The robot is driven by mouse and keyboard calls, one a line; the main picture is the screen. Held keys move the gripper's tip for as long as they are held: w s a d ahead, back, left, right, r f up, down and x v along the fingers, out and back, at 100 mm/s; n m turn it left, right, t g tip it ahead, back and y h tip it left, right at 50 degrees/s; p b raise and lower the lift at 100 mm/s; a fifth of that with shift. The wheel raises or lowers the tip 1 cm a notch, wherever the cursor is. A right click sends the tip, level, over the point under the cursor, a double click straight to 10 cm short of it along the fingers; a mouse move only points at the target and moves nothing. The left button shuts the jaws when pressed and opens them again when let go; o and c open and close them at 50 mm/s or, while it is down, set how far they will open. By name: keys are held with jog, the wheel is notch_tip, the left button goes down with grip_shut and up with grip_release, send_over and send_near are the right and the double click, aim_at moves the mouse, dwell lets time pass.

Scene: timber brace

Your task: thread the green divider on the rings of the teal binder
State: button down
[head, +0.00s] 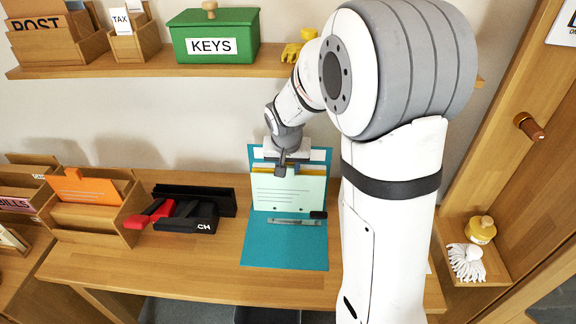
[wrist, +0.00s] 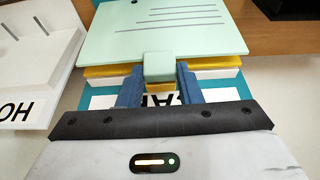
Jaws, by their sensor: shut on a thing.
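The green divider (head: 288,193) is a pale mint sheet with printed lines and a tab; it also shows in the wrist view (wrist: 180,35). My gripper (head: 281,168) is shut on its tab, which sits between the two blue-grey fingers (wrist: 159,82) in the wrist view. The teal binder (head: 284,249) lies open on the desk, and its upper part shows behind the divider. A metal ring strip (head: 294,221) crosses the binder just below the divider's lower edge. I cannot tell whether the rings pass through the divider. A yellow sheet (wrist: 107,71) lies behind it.
A black hole punch (head: 190,215) with a red handle and an orange file in a wooden box (head: 78,187) stand left of the binder. A shelf (head: 150,67) with a green KEYS box (head: 212,36) runs above. Bare desk (head: 190,262) lies at the front left.

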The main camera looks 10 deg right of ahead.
dwell(0.8)
jog(key=shift+c, duration=2.3)
grip_release()
jog(key=shift+r+p, duration=2.4)
jog(key=shift+r, duration=1.65)
jog(key=s+r+n, duration=0.1)
jog(key=s+r, duration=0.1)
jog(key=s, duration=1)
jog(key=s+r+n+y, duration=0.1)
jog(key=s+r+n, duration=0.1)
jog(key=s, duration=1)
jog(key=shift+s+r+g, duration=0.3)
jog(key=shift+r+g, duration=0.1)
jog(key=shift+r, duration=0.15)
